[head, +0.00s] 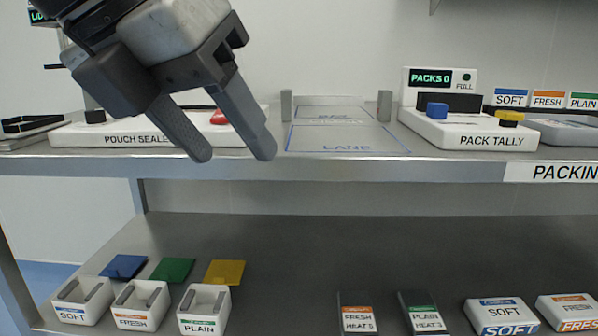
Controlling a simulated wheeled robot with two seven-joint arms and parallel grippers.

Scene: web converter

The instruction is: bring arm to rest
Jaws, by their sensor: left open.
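My left gripper (236,157) comes in from the upper left, its two dark fingers spread apart with nothing between them. It hangs in front of the upper shelf and hides part of the pouch sealer (125,134). A red part of the sealer (219,117) shows beside the fingers. My right gripper is not in view.
The upper shelf carries an outlined lane (350,139) and the pack tally (465,130), whose display reads PACKS 0. The lower shelf (270,250) holds labelled bins (204,309), coloured squares (173,270), dark packets (357,313) and white SOFT and FRESH blocks (500,313). Its middle is clear.

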